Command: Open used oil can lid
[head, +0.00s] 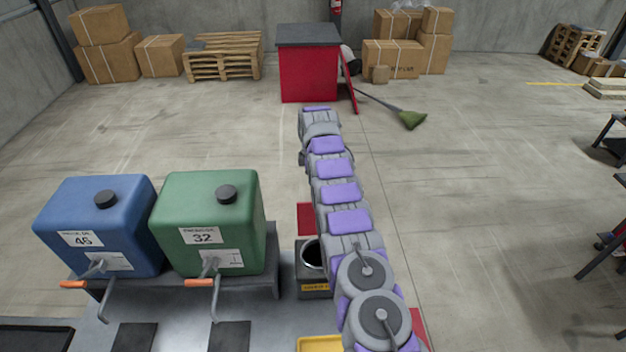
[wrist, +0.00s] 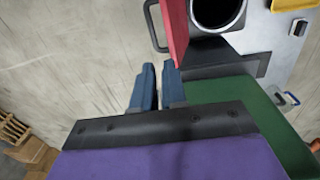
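The used oil can (head: 312,280) is a dark box with a yellow label and a round opening on top, just left of my arm in the head view. Its red lid (head: 305,218) stands raised at the far side of the opening. In the wrist view the red lid (wrist: 175,32) is seen nearly edge-on, with a black handle on its outer side and the round opening (wrist: 218,10) uncovered beside it. My gripper (wrist: 160,75) has two blue fingers with a narrow gap and nothing seen between them, close to the lid's edge. My gripper is hidden in the head view.
A blue tank (head: 95,220) and a green tank (head: 208,220) with orange-handled taps stand left of the can. A red cabinet (head: 308,70), a broom (head: 410,118) and boxes stand farther back. The floor between is clear.

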